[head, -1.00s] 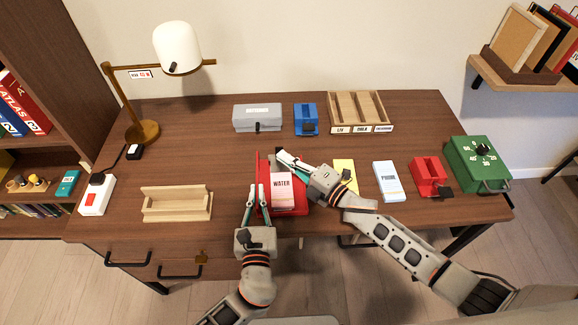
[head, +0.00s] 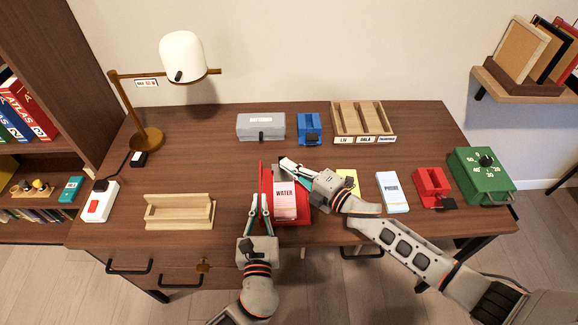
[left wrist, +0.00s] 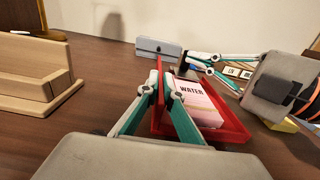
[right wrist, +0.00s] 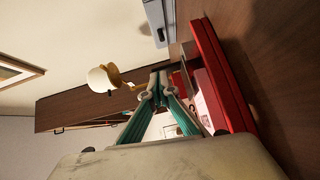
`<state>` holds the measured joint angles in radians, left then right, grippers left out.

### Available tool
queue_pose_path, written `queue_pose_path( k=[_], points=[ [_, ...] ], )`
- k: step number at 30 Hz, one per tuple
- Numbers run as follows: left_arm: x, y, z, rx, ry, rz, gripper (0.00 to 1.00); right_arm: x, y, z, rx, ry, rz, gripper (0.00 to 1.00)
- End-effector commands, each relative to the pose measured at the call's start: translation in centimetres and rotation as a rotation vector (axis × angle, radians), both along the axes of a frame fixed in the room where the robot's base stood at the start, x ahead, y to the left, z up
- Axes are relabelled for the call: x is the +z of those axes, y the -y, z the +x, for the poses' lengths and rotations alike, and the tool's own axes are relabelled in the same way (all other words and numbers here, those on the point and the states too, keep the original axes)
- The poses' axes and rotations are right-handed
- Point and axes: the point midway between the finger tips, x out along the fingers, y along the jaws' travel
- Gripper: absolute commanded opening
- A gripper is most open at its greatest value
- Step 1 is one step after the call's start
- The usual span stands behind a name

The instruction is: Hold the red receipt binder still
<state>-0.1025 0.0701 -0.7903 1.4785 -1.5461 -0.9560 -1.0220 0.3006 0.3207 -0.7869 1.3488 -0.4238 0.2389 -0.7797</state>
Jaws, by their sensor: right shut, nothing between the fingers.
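The red receipt binder (head: 263,178) lies open on the desk, its thin left cover standing upright. A pink-and-white stack labelled WATER (head: 285,203) lies inside it. My left gripper (head: 261,198) is at the cover's front part, one finger on each side; the left wrist view shows its fingertips (left wrist: 160,84) closed on the red cover (left wrist: 158,110). My right gripper (head: 283,164) is shut and empty at the binder's back edge. In the right wrist view its tips (right wrist: 154,88) are beside the red binder (right wrist: 222,80). My right gripper and forearm hide part of the binder's right side.
A yellow pad (head: 348,184), a PHONE stack (head: 392,193) and a red holder (head: 431,185) stand to the right. A wooden holder (head: 180,214) is at the left. A grey box (head: 261,126), blue holder (head: 309,127) and sorter (head: 362,122) stand behind.

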Motion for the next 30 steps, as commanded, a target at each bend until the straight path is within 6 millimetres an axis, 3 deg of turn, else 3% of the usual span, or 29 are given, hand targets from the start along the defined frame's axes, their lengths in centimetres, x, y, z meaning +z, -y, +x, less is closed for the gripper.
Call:
queue_pose_path(
  k=[14,30],
  points=[
    [0.0,0.0,0.0,0.001,0.000,0.001,0.00,0.3,0.1,0.5,-0.005,-0.042,-0.001,0.00],
    [0.0,0.0,0.0,0.000,0.000,0.001,0.00,1.1,0.1,2.6,-0.005,-0.040,0.000,0.00]
  ],
)
